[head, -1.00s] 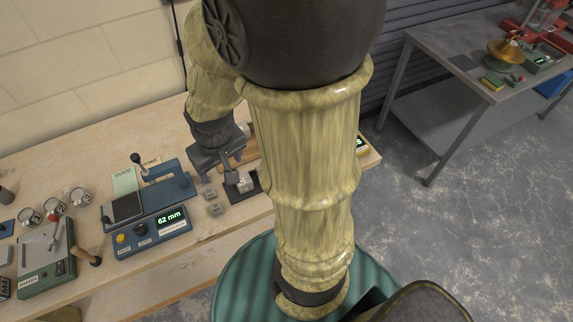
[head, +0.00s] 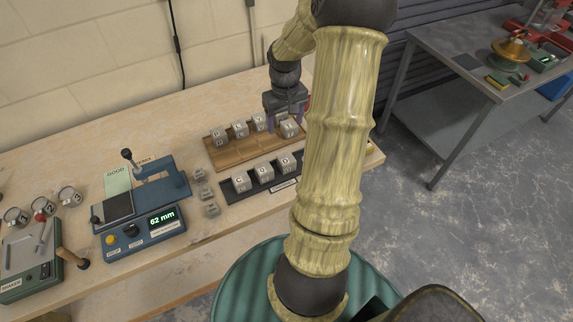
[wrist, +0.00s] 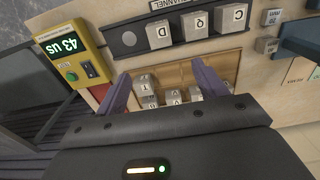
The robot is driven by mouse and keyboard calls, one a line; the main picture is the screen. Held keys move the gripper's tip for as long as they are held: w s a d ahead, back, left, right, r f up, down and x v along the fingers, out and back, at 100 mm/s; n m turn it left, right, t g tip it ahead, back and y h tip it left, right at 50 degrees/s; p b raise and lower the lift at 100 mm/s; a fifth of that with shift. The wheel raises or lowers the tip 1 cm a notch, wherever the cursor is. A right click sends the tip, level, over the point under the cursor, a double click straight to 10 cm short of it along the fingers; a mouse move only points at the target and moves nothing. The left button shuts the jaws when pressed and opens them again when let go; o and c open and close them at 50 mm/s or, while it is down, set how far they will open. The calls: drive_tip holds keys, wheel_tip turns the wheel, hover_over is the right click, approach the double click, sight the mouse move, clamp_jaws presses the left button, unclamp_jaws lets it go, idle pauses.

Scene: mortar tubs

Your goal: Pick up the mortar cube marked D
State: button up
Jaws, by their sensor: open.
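The cube marked D (head: 285,163) stands at the right end of a row of three grey cubes on a dark tray (head: 233,196). In the wrist view this D cube (wrist: 158,36) stands beyond my fingers, on the left of the row, with Q and C beside it. My gripper (head: 287,117) is open above the right part of the wooden tray, behind the D cube. In the wrist view its purple fingers (wrist: 162,84) are spread, with no cube held. The arm partly hides the right end of both trays.
The wooden tray (head: 235,155) holds several lettered cubes (head: 239,129), some marks unclear. A yellow meter (wrist: 70,53) stands near the tray ends. Small grey blocks (head: 205,190) and a blue gauge (head: 150,222) stand to the left in the head view.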

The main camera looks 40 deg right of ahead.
drive_tip(key=p, duration=0.1)
approach(287, 159)
drive_tip(key=f, duration=0.3)
drive_tip(key=w+f, duration=0.1)
drive_tip(key=f, duration=0.1)
drive_tip(key=shift+f, duration=0.25)
drive_tip(key=shift+s, duration=0.1)
drive_tip(key=shift+s+f+p, duration=0.15)
drive_tip(key=shift+f+p, duration=0.3)
drive_tip(key=shift+f, duration=0.1)
wheel_tip(287, 159, down, 4)
drive_tip(key=shift+s+f+p, duration=0.1)
drive_tip(key=shift+p, duration=0.25)
drive_tip(key=c, duration=1.2)
